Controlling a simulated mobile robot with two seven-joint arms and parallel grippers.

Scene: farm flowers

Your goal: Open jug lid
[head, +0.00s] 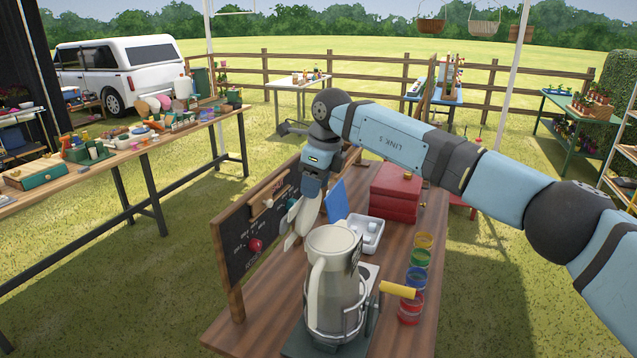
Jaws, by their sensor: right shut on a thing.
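A tall cream-white jug (334,287) stands upright in a wire holder at the near end of the brown wooden table (272,317). Its long handle (316,293) faces me on the left side. The pale jug lid (331,239) covers its top. My right gripper (296,231) reaches down from behind, at the upper left edge of the jug. Its white fingers are shut on the jug lid's edge, as far as I can tell; the exact contact is hard to see. My left gripper is not in view.
A dark board with a red knob (255,245) stands close on the left. A yellow cylinder (397,290) sticks out right of the jug, beside several colored jars (418,260). A white tray (366,233) and red box (396,190) are behind.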

